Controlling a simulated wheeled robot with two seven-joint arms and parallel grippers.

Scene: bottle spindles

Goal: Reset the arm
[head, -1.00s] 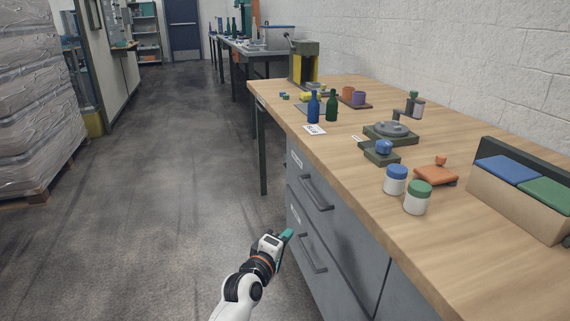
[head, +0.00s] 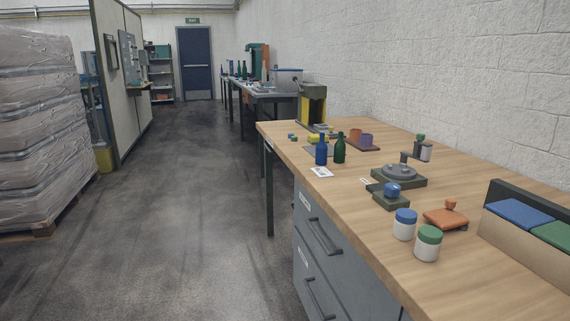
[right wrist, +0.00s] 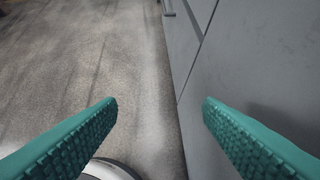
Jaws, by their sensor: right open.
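My right gripper (right wrist: 160,112) shows in the right wrist view with two teal ridged fingers spread wide apart and nothing between them. It hangs low beside the grey drawer cabinet (right wrist: 262,60), over the floor. Neither of my arms shows in the head view now. A blue bottle (head: 321,150) and a green bottle (head: 340,148) stand upright on the wooden bench (head: 470,265), away from the gripper.
Two lidded jars, blue-topped (head: 404,224) and green-topped (head: 428,243), stand near the bench's front edge. A box with blue and green lids (head: 527,232) sits at right. The aisle floor (head: 170,220) is clear; wrapped stacked goods (head: 35,125) stand at left.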

